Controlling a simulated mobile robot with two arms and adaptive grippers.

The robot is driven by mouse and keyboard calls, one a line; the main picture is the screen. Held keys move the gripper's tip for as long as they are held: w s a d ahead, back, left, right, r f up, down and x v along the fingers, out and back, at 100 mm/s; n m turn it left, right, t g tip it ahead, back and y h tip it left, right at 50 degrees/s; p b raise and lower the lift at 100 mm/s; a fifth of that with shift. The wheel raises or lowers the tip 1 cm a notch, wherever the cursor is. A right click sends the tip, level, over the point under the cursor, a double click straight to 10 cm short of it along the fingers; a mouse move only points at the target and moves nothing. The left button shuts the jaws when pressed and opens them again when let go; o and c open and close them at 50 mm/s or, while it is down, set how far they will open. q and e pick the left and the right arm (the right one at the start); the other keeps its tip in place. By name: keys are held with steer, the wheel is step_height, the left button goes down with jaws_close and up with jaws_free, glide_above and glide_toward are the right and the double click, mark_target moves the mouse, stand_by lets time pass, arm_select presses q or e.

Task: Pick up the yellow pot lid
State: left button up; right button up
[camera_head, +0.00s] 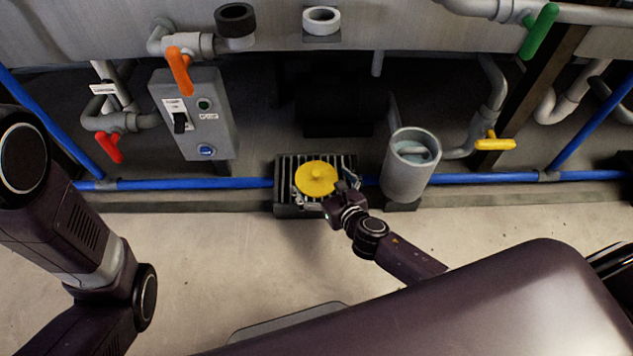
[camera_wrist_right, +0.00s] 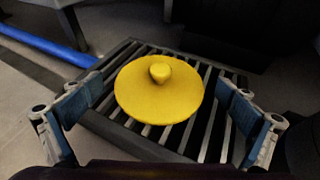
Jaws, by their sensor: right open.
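The yellow pot lid (camera_head: 316,178) is a round disc with a small knob on top. It lies on a dark slatted rack (camera_head: 284,208) low on the floor. In the right wrist view the lid (camera_wrist_right: 158,97) shows whole, knob up, on the slats. My right gripper (camera_head: 325,194) is at the lid's near side. In the wrist view its two blue-padded fingers (camera_wrist_right: 160,112) are spread wide, one on each side of the lid, with nothing between them touching it. My left arm shows at the left, but its gripper is out of view.
A grey cylindrical pot (camera_head: 402,185) stands right of the rack. A blue pipe (camera_head: 235,183) runs behind the rack. A grey control box (camera_head: 208,145) with a switch and buttons is at the left. Valves with orange (camera_head: 180,70), red (camera_head: 110,148) and yellow (camera_head: 495,143) handles stand around. Floor in front is clear.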

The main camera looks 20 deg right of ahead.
steer(key=shift+w+f, duration=0.2)
steer(key=shift+w, duration=0.15)
steer(key=c, duration=1.2)
steer(key=shift+c, duration=0.2)
steer(key=shift+r, duration=0.1)
